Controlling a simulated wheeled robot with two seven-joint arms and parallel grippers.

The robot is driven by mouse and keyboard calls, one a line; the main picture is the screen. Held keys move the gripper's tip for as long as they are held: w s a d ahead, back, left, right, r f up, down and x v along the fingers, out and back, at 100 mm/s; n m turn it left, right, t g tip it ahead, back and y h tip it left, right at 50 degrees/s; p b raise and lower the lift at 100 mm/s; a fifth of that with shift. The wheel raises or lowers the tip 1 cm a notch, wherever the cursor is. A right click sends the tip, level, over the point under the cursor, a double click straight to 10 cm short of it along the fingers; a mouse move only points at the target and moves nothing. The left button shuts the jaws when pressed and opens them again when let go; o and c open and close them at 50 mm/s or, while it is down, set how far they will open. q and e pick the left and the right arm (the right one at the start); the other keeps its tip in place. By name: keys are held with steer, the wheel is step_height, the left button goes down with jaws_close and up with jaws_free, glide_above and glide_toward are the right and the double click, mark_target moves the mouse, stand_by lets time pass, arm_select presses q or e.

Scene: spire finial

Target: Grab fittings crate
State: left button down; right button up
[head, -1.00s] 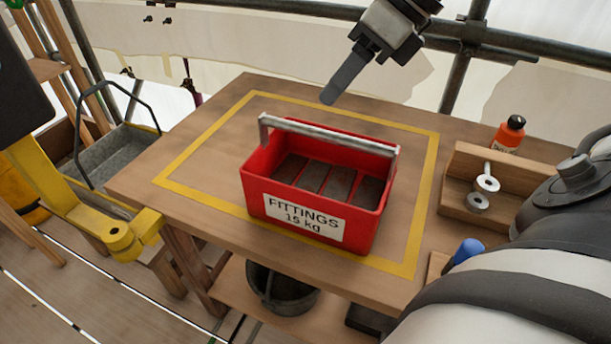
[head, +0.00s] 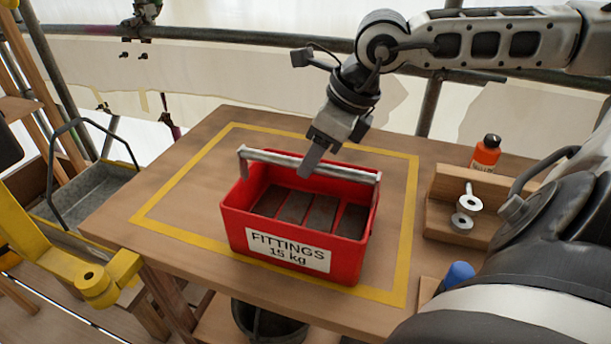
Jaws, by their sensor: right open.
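The red fittings crate (head: 347,262) stands on the wooden table, inside a yellow taped outline. Its label reads "FITTINGS 15 kg", and several dark blocks lie in it. A pale grey bar handle (head: 280,160) spans its top from side to side. My left gripper is not in view.
A wooden holder (head: 480,190) with metal washers stands at the table's right, with an orange bottle (head: 486,152) behind it. A blue-ended object (head: 459,273) lies near the right front. A grey metal bin (head: 105,188) stands left of the table. Scaffold rails run behind.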

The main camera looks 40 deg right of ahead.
steer(key=shift+w+a+f+p, duration=0.25)
steer(key=shift+f, duration=0.25)
steer(key=shift+w+a+f+p, duration=0.2)
steer(key=shift+a+f+p, duration=0.05)
steer(key=shift+f, duration=0.2)
steer(key=shift+p+x, duration=0.55)
steer(key=shift+x, duration=0.7)
steer(key=shift+d, duration=0.1)
jaws_close()
